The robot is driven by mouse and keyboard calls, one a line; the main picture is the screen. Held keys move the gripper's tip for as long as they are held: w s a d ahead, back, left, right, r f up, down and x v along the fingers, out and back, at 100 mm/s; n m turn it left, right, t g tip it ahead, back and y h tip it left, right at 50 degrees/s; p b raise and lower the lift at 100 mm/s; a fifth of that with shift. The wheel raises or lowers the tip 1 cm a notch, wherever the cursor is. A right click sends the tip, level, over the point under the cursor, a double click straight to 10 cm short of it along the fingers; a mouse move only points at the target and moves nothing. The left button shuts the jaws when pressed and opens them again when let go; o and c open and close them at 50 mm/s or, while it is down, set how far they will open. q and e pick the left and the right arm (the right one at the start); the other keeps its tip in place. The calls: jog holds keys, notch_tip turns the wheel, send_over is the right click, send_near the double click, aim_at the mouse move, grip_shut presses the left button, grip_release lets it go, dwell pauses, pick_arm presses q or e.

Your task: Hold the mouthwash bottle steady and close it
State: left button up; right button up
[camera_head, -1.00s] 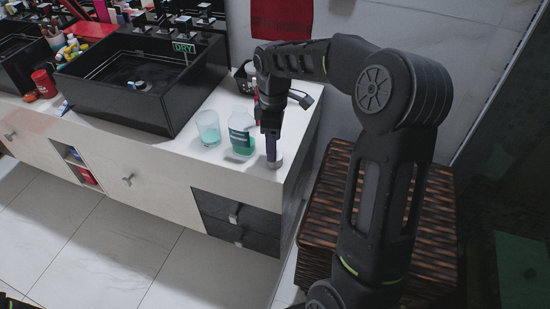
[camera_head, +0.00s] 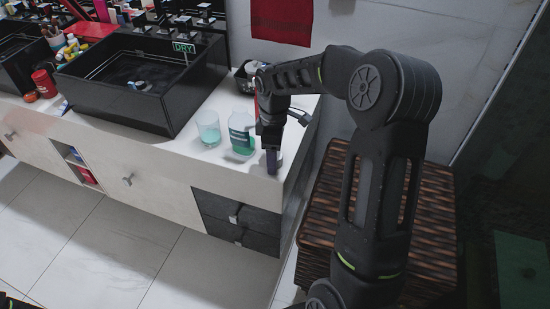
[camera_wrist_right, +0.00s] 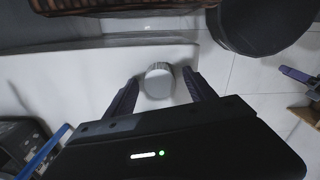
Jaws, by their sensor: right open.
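The mouthwash bottle (camera_head: 241,133), clear with green liquid and a dark label, stands upright on the white counter near its right end. Its top is too small to make out clearly. A short grey-white cap (camera_wrist_right: 158,82) lies on the counter in the right wrist view, between the two fingers of my right gripper (camera_wrist_right: 160,78). The fingers are open, one on each side of it; contact cannot be told. In the head view my right gripper (camera_head: 272,168) points down just right of the bottle and mostly hides the cap. My left gripper is not in view.
A glass with green liquid (camera_head: 208,127) stands just left of the bottle. A black vessel sink (camera_head: 150,110) is farther left. A dark container (camera_head: 241,78) stands behind the bottle. A woven brown basket (camera_head: 325,195) stands right of the counter.

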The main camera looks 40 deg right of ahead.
grip_shut()
dwell(0.5)
jog(key=shift+r, duration=0.1)
notch_tip(320, 180, up, 10)
jog(key=shift+f, duration=0.1)
dwell(0.4)
dwell(0.5)
